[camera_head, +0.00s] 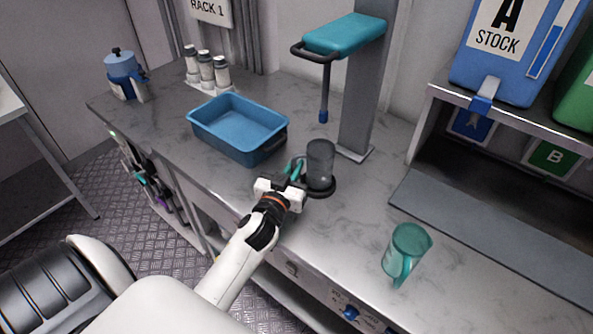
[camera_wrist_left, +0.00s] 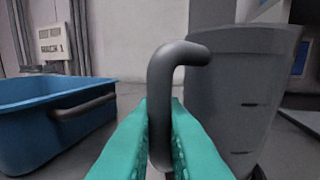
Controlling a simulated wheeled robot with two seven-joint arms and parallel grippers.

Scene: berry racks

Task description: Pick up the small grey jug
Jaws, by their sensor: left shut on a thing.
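The small grey jug (camera_head: 320,163) is a dark grey, upright cylinder standing on a dark round base on the counter, under the teal-topped press. In the left wrist view the jug (camera_wrist_left: 235,95) fills the right side, with its grey handle (camera_wrist_left: 160,90) in the middle. My left gripper (camera_head: 294,170) is at the jug's left side. Its teal fingers (camera_wrist_left: 160,135) are shut on the handle, one on each side. My right gripper is not in view.
A blue tray (camera_head: 192,122) lies left of the jug and shows in the left wrist view (camera_wrist_left: 25,125). A clear teal jug (camera_head: 412,243) stands at the right. The press column (camera_head: 360,100) is just behind. Bare counter (camera_head: 350,215) lies between the jugs.

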